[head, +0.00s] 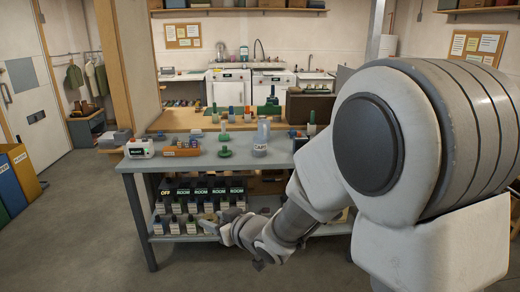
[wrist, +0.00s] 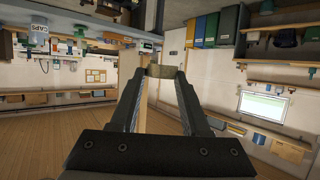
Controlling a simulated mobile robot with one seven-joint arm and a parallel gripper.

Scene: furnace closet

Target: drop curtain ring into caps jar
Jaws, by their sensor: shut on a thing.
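The caps jar (head: 260,150), a small clear container with a grey lower part and a "CAPS" label, stands upright on the grey workbench near its front edge. It also shows, turned over, at the upper left of the wrist view (wrist: 38,40). My gripper (head: 204,224) is low in front of the bench, below and left of the jar and well apart from it. In the wrist view its fingertips are shut on the curtain ring (wrist: 161,71), a small dull brass-coloured band. The ring is too small to make out in the head view.
The grey workbench (head: 180,164) also holds a white labelled box (head: 139,148), an orange tray (head: 182,149) and a green knobbed piece (head: 225,152). Several labelled boxes fill the shelf below, close to my gripper.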

